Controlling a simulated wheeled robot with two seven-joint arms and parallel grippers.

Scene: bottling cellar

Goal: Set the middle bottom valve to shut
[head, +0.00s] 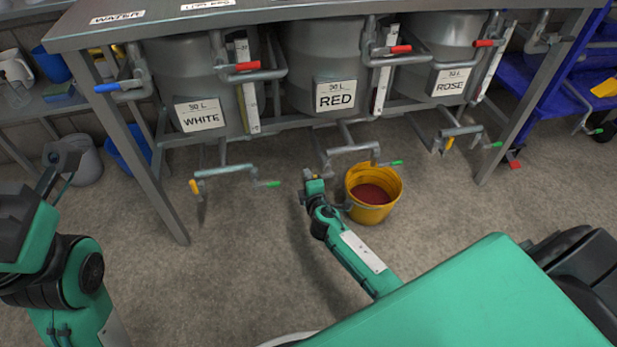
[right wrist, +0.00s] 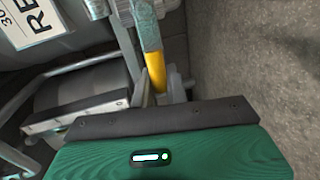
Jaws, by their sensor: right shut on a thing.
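The middle bottom valve is under the tank labelled RED (head: 335,95). Its grey pipe (head: 352,149) runs across the front, with a green-tipped lever (head: 397,162) at its right end. My right gripper (head: 311,180) is at the pipe's left end, shut on the valve's yellow lever. In the right wrist view the yellow lever (right wrist: 156,72) runs down behind the dark edge of my gripper, which hides its end. My left gripper (head: 62,160) is at the far left, away from the valves; its jaws are not clear.
A yellow bucket (head: 372,212) with red liquid stands on the floor just right of my right gripper. Similar valves hang under the WHITE tank (head: 200,114) and the ROSE tank (head: 452,80). Table legs (head: 138,150) flank the row.

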